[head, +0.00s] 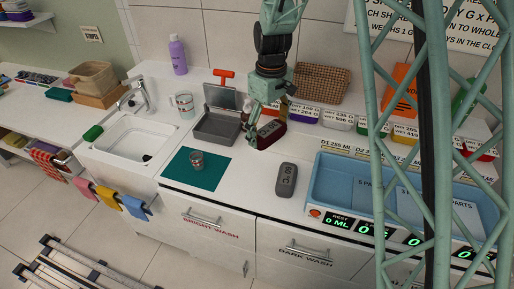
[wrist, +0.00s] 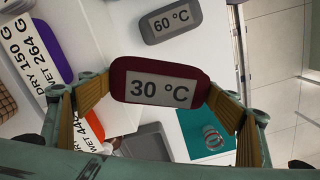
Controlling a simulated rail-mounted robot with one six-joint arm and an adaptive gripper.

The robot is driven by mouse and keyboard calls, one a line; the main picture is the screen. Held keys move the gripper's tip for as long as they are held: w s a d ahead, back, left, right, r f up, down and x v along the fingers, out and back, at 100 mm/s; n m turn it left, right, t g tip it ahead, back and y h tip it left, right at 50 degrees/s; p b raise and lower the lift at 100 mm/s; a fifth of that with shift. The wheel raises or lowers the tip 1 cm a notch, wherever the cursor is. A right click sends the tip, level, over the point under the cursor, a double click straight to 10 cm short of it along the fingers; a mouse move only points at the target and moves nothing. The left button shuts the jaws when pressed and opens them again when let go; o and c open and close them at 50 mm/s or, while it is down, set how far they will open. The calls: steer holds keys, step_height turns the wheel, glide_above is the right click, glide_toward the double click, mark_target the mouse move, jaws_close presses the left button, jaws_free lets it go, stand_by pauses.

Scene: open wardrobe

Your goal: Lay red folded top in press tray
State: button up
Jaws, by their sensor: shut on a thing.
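A dark red rounded block with a "30 °C" label, which looks like the red folded top (wrist: 160,106), is between my gripper's fingers in the wrist view. It also shows in the head view (head: 271,133), standing over the white counter. My gripper (head: 262,118) is shut on it; its yellow-brown finger pads are at both ends in the wrist view. I cannot tell whether its underside touches the counter. A grey tray with a raised lid, probably the press tray (head: 216,131), stands just left of my gripper. Its inside looks empty, and its corner shows in the wrist view (wrist: 147,143).
A grey "60 °C" block (head: 287,180) lies in front on the counter. A teal mat (head: 184,176) with a glass (head: 197,159) is front left, a sink (head: 130,138) farther left. A blue tray (head: 335,180) is at right. Labelled bins (head: 338,119) line the back right.

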steer(key=w+d+r+m+b, duration=0.2)
steer(key=d+r+m+b, duration=0.2)
steer(key=d+r+m, duration=0.4)
steer(key=d+r, duration=0.3)
steer(key=d, duration=0.1)
steer(key=shift+w+d+r+m, duration=0.15)
steer(key=shift+w+d+m, duration=0.05)
steer(key=shift+w+m, duration=0.1)
